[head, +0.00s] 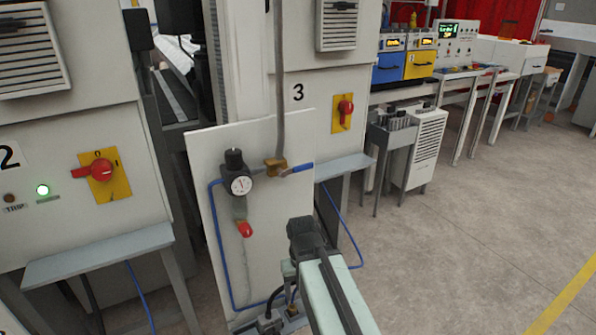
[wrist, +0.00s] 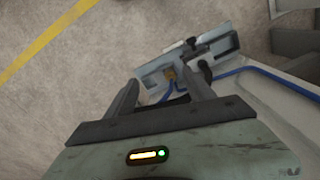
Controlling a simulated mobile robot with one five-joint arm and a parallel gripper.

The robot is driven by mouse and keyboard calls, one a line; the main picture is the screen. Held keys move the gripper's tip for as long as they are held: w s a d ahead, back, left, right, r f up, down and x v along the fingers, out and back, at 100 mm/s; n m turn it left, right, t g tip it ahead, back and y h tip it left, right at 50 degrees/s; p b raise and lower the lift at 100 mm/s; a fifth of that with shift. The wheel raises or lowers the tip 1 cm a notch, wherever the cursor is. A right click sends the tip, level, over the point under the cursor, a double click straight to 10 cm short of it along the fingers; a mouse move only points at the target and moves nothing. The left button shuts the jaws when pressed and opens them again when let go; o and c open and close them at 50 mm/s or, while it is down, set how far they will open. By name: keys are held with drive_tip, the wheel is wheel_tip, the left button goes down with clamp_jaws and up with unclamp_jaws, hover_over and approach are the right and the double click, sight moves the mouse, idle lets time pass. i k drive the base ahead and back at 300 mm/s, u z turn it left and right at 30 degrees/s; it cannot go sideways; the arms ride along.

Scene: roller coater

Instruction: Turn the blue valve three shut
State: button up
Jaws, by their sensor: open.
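The blue valve handle (head: 299,169) sticks out to the right of a brass valve body (head: 275,168) on the white panel by the "3" label (head: 298,92). The handle lies roughly level, across the vertical grey pipe (head: 279,90) above the body. My gripper (head: 304,232) is below the handle and apart from it, in front of the panel. In the wrist view my gripper (wrist: 162,88) shows two spread fingers with nothing gripped between them. I cannot make out the blue handle in the wrist view.
A pressure gauge (head: 240,185) and a red handle (head: 245,230) sit left of the valve. A blue hose (head: 217,240) runs down the white panel (head: 204,158). A red switch (head: 345,108) is at upper right. Open floor (head: 455,240) lies to the right.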

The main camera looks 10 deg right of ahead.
sight(281, 173)
drive_tip(key=k, duration=1)
drive_tip(key=u, duration=0.35)
drive_tip(key=i, duration=0.15)
drive_tip(key=u, duration=0.85)
